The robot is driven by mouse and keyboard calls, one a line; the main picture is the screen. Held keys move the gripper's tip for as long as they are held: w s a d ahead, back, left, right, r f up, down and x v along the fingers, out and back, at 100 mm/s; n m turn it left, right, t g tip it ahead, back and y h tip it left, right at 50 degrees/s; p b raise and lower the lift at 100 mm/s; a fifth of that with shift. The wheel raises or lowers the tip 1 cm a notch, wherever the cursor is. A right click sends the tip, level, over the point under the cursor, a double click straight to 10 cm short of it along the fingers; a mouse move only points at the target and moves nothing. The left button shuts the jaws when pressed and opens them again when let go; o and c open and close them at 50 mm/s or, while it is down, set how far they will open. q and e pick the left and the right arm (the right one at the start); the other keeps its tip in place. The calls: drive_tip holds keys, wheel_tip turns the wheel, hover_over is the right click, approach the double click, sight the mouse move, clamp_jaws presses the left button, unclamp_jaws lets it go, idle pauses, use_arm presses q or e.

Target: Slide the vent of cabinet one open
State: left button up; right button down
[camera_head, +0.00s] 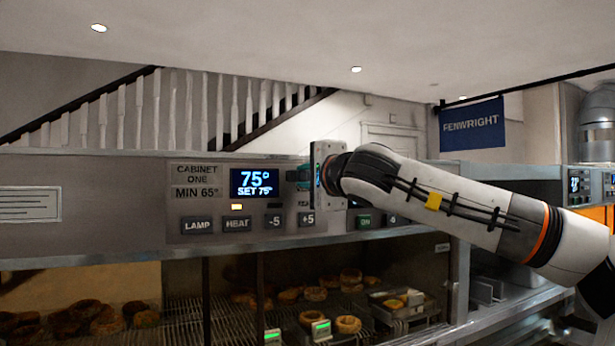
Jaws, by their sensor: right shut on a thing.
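Cabinet one's grey front panel (110,190) runs across the view, with a label reading "CABINET ONE, MIN 65°". Its lit display (255,182) reads 75°, SET 75°. My right gripper (301,178) reaches in from the right to the panel, just right of the display. It is shut on the vent's slider, which is mostly hidden behind the fingers. How far the vent stands open cannot be told. My left gripper is not in view.
Below the panel, rings of fried food (348,324) lie on wire racks. Another unit with a display (580,183) stands at right.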

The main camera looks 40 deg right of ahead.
drive_tip(key=d, duration=0.2)
drive_tip(key=s+d, duration=0.1)
drive_tip(key=d, duration=0.1)
drive_tip(key=shift+s+r, duration=0.1)
drive_tip(key=shift+s, duration=0.05)
drive_tip(key=c, duration=1.7)
unclamp_jaws()
drive_tip(key=o, duration=0.3)
drive_tip(key=shift+d, duration=0.1)
drive_tip(key=shift+o, duration=0.7)
drive_tip(key=shift+s+d, duration=0.1)
drive_tip(key=shift+d, duration=0.05)
